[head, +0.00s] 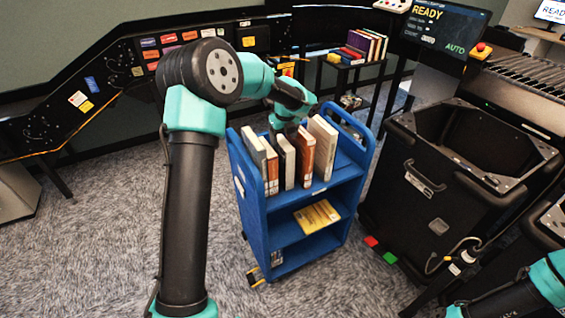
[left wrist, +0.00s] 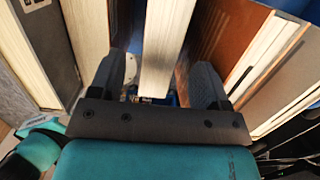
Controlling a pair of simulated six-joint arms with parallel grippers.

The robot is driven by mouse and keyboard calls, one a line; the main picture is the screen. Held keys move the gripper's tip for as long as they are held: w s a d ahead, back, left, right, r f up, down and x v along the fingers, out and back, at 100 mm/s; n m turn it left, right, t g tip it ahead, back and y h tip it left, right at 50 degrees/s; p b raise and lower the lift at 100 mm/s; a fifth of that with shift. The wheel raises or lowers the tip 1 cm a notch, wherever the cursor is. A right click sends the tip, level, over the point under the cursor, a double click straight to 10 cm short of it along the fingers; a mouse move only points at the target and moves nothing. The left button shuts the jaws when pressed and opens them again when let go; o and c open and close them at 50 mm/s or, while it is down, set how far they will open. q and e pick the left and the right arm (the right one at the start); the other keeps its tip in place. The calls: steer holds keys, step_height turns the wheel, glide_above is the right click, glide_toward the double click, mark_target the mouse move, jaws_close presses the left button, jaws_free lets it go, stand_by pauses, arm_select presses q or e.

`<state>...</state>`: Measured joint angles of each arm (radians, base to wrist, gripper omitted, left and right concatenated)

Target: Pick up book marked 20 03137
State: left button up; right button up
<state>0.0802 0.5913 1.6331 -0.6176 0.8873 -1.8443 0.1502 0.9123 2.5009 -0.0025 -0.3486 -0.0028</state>
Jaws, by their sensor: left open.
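Several books stand upright on the top shelf of a blue cart (head: 257,205) in the head view. They include a white-and-black book (head: 286,165), a brown-orange book (head: 305,160) and a cream book (head: 324,150). I cannot read the number 20 03137 on any of them. My left gripper (head: 290,125) is low over the row, partly hidden by its own arm. In the left wrist view, its open fingers (left wrist: 158,85) are on either side of a pale page block (left wrist: 167,45), with gaps visible. My right gripper is out of view.
Brown-covered books (left wrist: 232,40) stand close beside the right finger in the left wrist view. A yellow book (head: 317,216) lies on the cart's lower shelf. A black bin (head: 440,205) stands right of the cart. More books (head: 363,46) stand on a rack behind.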

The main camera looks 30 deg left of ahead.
mark_target(283, 141)
arm_select(q)
steer(key=shift+w+a+f, duration=0.15)
steer(key=shift+a+f, duration=0.05)
steer(key=shift+f, duration=1.25)
steer(key=shift+w+a+f, duration=0.1)
steer(key=shift+a+f, duration=0.05)
steer(key=shift+f, duration=1.25)
steer(key=shift+f, duration=0.25)
steer(key=shift+c, duration=0.5)
jaws_close()
